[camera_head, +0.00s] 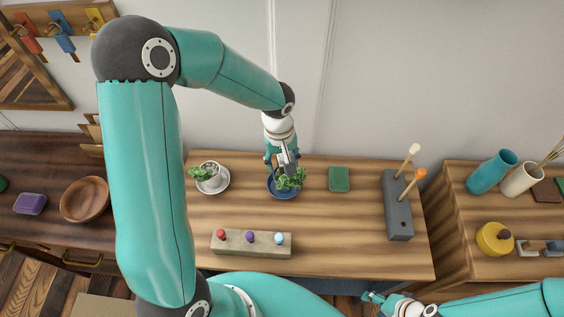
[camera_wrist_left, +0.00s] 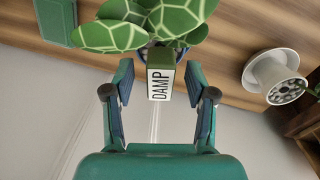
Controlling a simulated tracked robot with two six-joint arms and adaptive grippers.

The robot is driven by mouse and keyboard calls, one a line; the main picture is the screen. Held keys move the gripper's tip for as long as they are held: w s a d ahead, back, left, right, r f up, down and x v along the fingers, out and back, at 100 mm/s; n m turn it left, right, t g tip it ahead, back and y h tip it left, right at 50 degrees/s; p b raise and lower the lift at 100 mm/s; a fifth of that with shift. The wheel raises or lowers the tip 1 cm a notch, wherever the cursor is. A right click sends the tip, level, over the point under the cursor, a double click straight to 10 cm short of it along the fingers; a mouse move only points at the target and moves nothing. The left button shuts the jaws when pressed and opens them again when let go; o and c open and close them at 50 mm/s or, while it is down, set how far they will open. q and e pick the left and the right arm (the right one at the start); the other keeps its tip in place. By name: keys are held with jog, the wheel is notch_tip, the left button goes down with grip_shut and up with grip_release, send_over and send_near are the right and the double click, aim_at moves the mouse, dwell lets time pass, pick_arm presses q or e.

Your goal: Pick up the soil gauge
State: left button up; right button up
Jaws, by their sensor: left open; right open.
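The soil gauge (camera_wrist_left: 160,82) is a small green block with a white label reading DAMP. It stands at a leafy plant (camera_wrist_left: 150,25) in the left wrist view. My left gripper (camera_wrist_left: 158,92) is open, with one finger on each side of the gauge and visible gaps between. In the head view, my left gripper (camera_head: 283,160) reaches down over the plant (camera_head: 291,179) in its blue dish (camera_head: 277,193); I cannot make out the gauge there. My right gripper (camera_head: 371,298) is open and empty at the table's front edge.
A second potted plant (camera_head: 209,173) on a white saucer (camera_head: 222,188) stands to the left. A green block (camera_head: 339,179) and a grey holder (camera_head: 398,220) with two sticks are to the right. A board with coloured knobs (camera_head: 265,250) lies in front. The table (camera_head: 340,235) is clear at centre right.

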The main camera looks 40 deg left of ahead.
pick_arm(q)
grip_shut()
dwell(0.3)
notch_tip(320, 180, up, 16)
jog(key=p, duration=0.8)
dwell(0.4)
